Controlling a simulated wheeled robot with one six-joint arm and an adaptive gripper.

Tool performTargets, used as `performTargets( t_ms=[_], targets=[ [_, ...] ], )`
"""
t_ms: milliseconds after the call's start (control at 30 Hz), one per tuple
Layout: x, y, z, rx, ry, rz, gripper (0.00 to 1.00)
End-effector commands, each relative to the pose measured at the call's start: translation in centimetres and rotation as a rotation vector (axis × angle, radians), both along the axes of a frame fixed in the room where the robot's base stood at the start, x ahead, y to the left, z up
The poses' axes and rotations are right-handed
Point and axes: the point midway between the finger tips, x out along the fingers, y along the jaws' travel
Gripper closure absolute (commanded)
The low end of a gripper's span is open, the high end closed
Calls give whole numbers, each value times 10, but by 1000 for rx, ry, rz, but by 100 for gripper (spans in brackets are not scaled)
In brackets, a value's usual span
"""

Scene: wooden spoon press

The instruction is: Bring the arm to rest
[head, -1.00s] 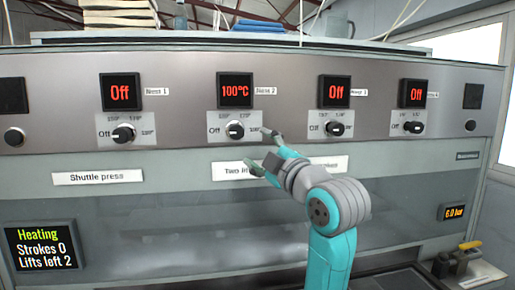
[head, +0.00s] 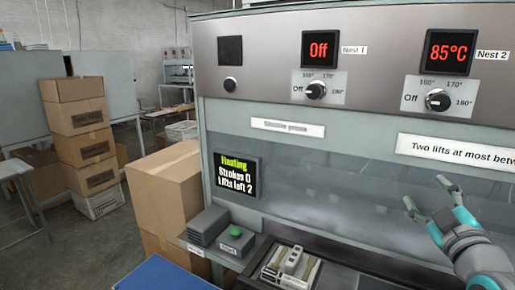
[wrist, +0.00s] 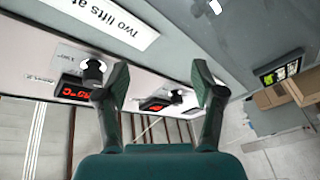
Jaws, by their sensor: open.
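My gripper (head: 437,212) is at the right of the head view, its fingers spread and empty. It is in front of the press's pale lower panel, below the Nest 2 knob (head: 438,100) and apart from it. In the wrist view my gripper (wrist: 160,78) also shows two parted fingers with nothing between them. The Nest 2 display (head: 452,51) reads 85°C. The status screen (head: 237,174) reads Heating, Strokes 0, Lifts left 2.
A green button (head: 236,232) sits on a grey box at the press's front, left of a metal fixture (head: 290,265). A large cardboard box (head: 168,195) stands beside the press. Stacked boxes (head: 80,130) are farther left, with open floor near them.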

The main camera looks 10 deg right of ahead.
Motion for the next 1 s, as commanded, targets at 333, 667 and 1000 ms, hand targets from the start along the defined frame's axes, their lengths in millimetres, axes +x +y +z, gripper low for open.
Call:
performTargets(
  t_ms=[333, 667, 1000],
  targets=[
    [-18, 43, -125, 212, 30, 33, 32],
    [-65, 88, -223, 381, 62, 52, 32],
    [-140, 132, -302, 529, 106, 67, 32]
  ],
)
